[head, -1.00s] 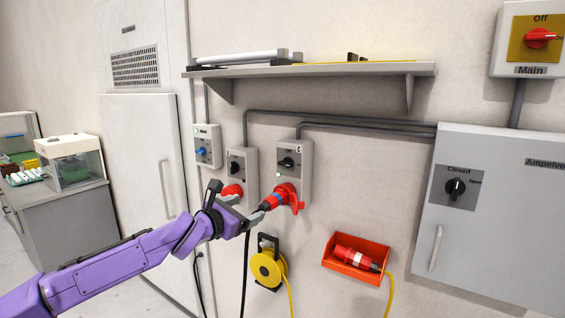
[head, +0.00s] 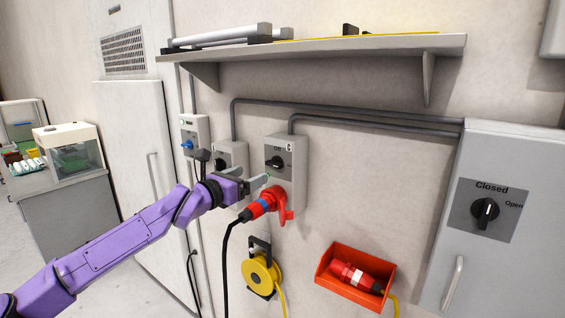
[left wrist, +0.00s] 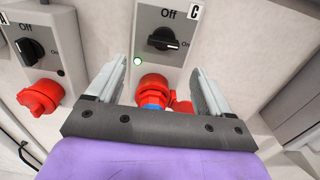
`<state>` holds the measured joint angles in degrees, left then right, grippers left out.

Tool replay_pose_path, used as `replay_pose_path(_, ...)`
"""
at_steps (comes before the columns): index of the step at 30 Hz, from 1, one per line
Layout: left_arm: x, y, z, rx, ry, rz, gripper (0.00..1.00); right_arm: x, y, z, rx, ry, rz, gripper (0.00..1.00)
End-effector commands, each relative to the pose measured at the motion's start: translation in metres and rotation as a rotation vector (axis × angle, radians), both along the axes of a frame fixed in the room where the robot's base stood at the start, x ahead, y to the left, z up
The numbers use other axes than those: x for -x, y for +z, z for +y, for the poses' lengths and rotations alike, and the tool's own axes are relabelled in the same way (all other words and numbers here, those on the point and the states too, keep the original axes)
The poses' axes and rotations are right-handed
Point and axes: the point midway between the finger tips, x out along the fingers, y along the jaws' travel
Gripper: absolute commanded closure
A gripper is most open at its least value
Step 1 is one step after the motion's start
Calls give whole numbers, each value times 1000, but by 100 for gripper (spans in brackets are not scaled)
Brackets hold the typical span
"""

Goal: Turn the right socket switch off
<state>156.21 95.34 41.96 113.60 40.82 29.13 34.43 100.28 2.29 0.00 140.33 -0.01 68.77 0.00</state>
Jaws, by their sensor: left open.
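The right socket box (head: 300,172), marked C, is a grey wall unit with a black rotary switch (head: 276,162) and a red plug with a black cable (head: 262,205) in its red socket. In the left wrist view the switch (left wrist: 164,41) has its handle lying about level, with "Off" above it and "On" at its right. A green lamp (left wrist: 138,61) glows below it. My left gripper (head: 262,183) is open and empty in front of this box, below the switch; its fingers (left wrist: 161,68) stand either side of the red plug in the wrist picture. My right gripper is not in view.
The neighbouring socket box (left wrist: 48,35) stands left, with its own switch and red socket. A shelf (head: 330,52) juts out above. A yellow cable reel (head: 262,275) and red bin (head: 352,285) hang below. A grey cabinet (head: 480,260) is at right.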

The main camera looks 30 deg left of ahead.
Motion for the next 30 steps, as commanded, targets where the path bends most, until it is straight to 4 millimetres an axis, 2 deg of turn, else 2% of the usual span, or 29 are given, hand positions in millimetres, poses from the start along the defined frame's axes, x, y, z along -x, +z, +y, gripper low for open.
replay_pose_path(5, -26, -1, -9, -13, -11, 3, 19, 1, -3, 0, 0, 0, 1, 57)
replay_pose_path(12, -81, -4, -16, -13, -17, 5, 19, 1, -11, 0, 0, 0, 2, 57)
replay_pose_path(15, -96, -2, -17, -9, -16, 3, 19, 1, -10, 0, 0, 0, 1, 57)
replay_pose_path(20, -108, -1, -16, -4, -13, 1, 19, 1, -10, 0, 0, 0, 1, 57)
replay_pose_path(27, -109, -1, -16, -2, -13, 0, 19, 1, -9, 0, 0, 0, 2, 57)
replay_pose_path(28, -109, -1, -16, -2, -13, 0, 26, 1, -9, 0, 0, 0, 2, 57)
replay_pose_path(30, -109, -1, -16, -2, -13, 0, 48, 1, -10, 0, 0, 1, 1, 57)
